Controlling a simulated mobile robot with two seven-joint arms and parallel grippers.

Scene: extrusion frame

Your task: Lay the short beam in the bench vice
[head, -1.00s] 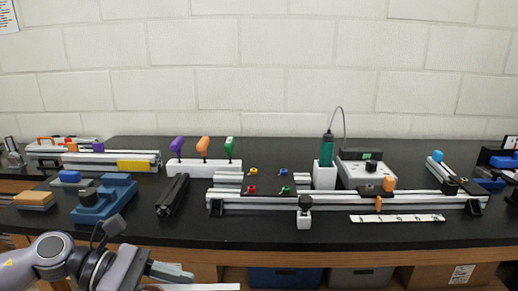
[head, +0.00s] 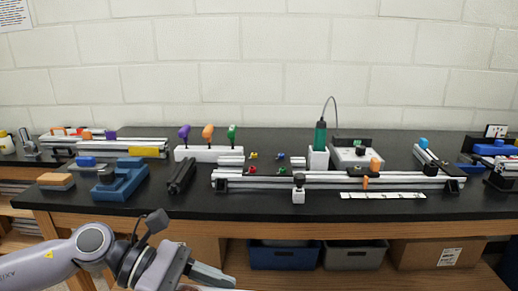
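A blue block-shaped fixture (head: 122,182) with a raised back and a dark round part stands near the bench's left front; it looks like the bench vice. Short silver beam pieces lie mid-bench, one at the left (head: 231,161) and one at the right (head: 298,161). A dark beam-like bar (head: 182,175) lies to the right of the blue fixture. I cannot tell which is the short beam. My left gripper (head: 208,276) is low in front of the bench, below its top and apart from these things. Its far end is partly cut off, so its opening is unclear. My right gripper is out of view.
A long silver rail frame (head: 330,182) crosses the right half of the black bench (head: 240,206). A white rack (head: 209,154) holds purple, orange and green handled tools. A green tool (head: 320,135) stands in a white holder. Bins (head: 284,256) sit underneath.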

